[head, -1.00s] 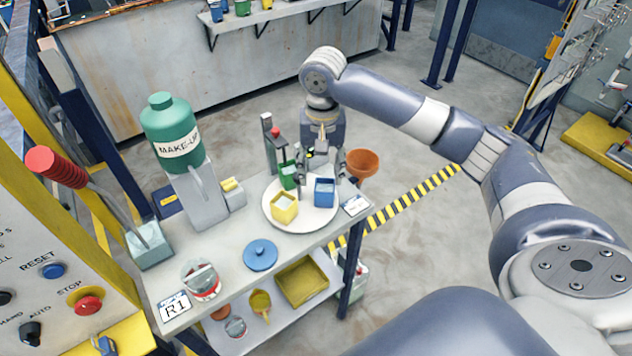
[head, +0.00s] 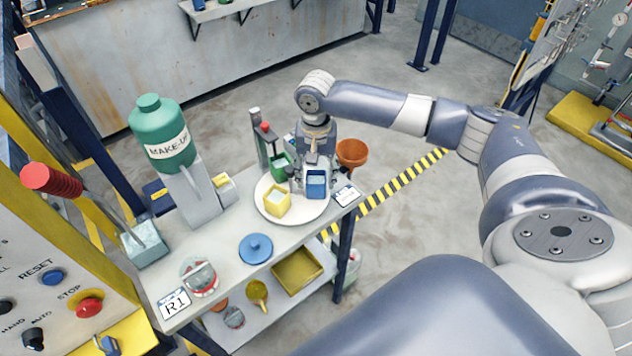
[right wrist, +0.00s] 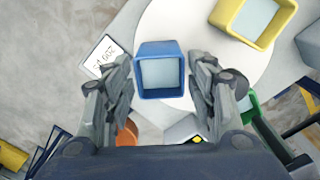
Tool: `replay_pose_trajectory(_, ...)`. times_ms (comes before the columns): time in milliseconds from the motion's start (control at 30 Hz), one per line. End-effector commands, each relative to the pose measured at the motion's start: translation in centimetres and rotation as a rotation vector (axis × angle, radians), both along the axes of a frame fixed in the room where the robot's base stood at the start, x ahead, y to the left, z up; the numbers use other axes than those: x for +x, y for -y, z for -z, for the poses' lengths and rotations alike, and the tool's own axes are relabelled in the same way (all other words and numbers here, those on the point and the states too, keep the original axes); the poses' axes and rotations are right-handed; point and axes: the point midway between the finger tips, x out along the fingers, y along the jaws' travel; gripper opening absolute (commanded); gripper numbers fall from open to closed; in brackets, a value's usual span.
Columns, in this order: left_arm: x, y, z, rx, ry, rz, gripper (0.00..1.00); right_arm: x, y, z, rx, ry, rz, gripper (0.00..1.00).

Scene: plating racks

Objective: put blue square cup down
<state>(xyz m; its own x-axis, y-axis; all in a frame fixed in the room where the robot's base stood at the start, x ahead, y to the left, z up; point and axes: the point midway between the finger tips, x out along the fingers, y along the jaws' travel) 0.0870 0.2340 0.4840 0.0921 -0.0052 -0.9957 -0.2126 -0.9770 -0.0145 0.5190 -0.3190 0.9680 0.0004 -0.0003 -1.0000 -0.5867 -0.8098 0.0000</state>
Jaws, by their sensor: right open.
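The blue square cup (head: 316,183) stands upright on the round white plate (head: 297,214), near its right edge. In the right wrist view the blue cup (right wrist: 160,72) shows pale contents and lies between the fingers. My right gripper (head: 312,180) is at the cup from behind. In the right wrist view the gripper (right wrist: 160,88) is open, with a gap between each finger and the cup. A yellow square cup (head: 277,204) stands on the plate to the left of the blue one. My left gripper is not in view.
A green cup (head: 281,166) stands behind the plate, beside a dark upright post. A blue lid (head: 256,248) lies in front on the table (head: 222,250). A green bottle (head: 163,133) stands at the left. An orange funnel-like pot (head: 351,153) is at the right.

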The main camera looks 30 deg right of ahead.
Motion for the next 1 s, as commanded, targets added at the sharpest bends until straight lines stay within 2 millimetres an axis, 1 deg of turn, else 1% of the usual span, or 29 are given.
replay_pose_trajectory(100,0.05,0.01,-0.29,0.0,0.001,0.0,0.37,-0.06,0.01,1.03,-0.002,-0.001,0.0,0.52)
replay_pose_trajectory(333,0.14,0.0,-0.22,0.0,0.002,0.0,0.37,-0.02,-0.02,1.25,-0.001,0.001,-0.001,0.52)
replay_pose_trajectory(367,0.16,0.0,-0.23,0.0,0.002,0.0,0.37,-0.02,-0.02,1.25,0.0,0.0,-0.001,0.47)
replay_pose_trajectory(400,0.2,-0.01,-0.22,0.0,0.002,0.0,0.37,-0.02,-0.02,1.24,-0.001,0.001,-0.001,0.38)
replay_pose_trajectory(467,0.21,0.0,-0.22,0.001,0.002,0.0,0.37,-0.03,-0.01,1.23,-0.001,0.001,-0.001,0.24)
replay_pose_trajectory(500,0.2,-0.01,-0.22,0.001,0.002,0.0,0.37,-0.03,-0.01,1.23,0.0,0.0,-0.001,0.16)
replay_pose_trajectory(567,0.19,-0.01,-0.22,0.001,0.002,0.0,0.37,-0.03,-0.01,1.22,0.0,0.0,-0.001,0.16)
replay_pose_trajectory(600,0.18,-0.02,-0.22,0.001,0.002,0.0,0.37,-0.01,-0.01,1.2,-0.001,0.001,-0.001,0.12)
replay_pose_trajectory(867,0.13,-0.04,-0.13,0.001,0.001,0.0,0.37,0.01,0.01,1.06,-0.001,0.001,-0.001,0.12)
replay_pose_trajectory(1000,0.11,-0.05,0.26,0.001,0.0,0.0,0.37,0.07,0.0,0.35,0.0,0.003,-0.001,0.12)
